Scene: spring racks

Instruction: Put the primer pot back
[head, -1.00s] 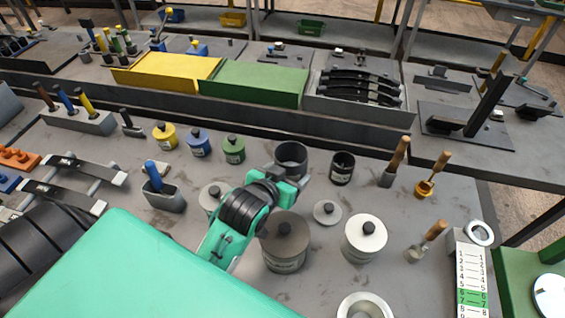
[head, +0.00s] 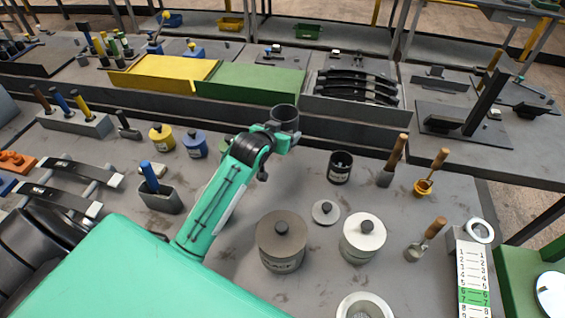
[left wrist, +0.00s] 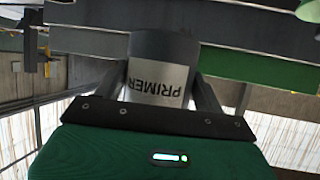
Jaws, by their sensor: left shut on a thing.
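My left gripper (head: 283,132) is shut on the primer pot (head: 285,114), a dark grey, open-topped cylinder. It holds the pot raised; in the head view the pot appears against the bench's back ledge, below the green panel. In the left wrist view the pot (left wrist: 160,66) sits between the fingers, and its pale label reads PRIMER, upside down in that picture. A loose round lid (head: 325,211) with a black knob lies on the bench. A second open dark pot (head: 340,168) with a label stands to the right of the gripper. My right gripper is not in view.
A brown-lidded pot (head: 282,245) and a white-lidded pot (head: 362,240) stand in front. Yellow (head: 162,137) and blue (head: 195,145) pots stand left of my arm. Wooden-handled brushes (head: 393,165) stand at right. The green pot is hidden or nearly hidden by my arm.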

